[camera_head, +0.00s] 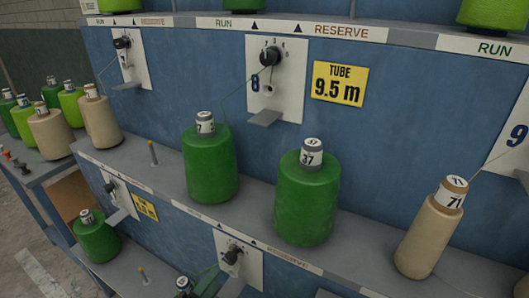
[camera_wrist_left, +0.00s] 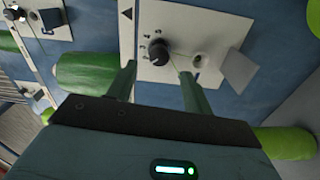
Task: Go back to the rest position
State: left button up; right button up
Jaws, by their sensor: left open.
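My left gripper (camera_wrist_left: 160,88) is open in the left wrist view, its two green-grey fingers apart. Nothing shows held between them. Beyond the fingertips is a white plate with a black dial (camera_wrist_left: 158,53), a small eyelet and a grey tab (camera_wrist_left: 238,72). A thin thread runs near the dial. I cannot tell whether the fingers touch the plate. In the head view, a dark green shape at the bottom, below a lower dial (camera_head: 232,255), may be part of this gripper, but it is mostly cut off. My right gripper is not in view.
A blue rack holds green spools (camera_head: 211,165), (camera_head: 307,195) and a beige spool (camera_head: 431,229) on a grey shelf. Another dial (camera_head: 270,56) sits beside a yellow tube sign (camera_head: 339,83). Several spools stand on a side table (camera_head: 30,173) at left. Short pegs rise from the shelves.

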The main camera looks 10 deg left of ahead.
pick_arm(q)
jog(key=s+f+m+g+y+p, duration=0.1)
jog(key=s+f+m+g+p, duration=0.1)
jog(key=s+m, duration=0.3)
jog(key=s+a+f+m+g+y+p, duration=0.1)
jog(key=s+f+m+g+p, duration=0.2)
jog(key=s, duration=1.1)
jog(key=s+a+f+m+g+y+p, duration=0.1)
jog(key=s+f+m+g+y+p, duration=0.1)
jog(key=s+m, duration=0.5)
jog(key=shift+s+f+g+p, duration=0.55)
jog(key=shift+s+g+p, duration=0.1)
jog(key=shift+s, duration=0.55)
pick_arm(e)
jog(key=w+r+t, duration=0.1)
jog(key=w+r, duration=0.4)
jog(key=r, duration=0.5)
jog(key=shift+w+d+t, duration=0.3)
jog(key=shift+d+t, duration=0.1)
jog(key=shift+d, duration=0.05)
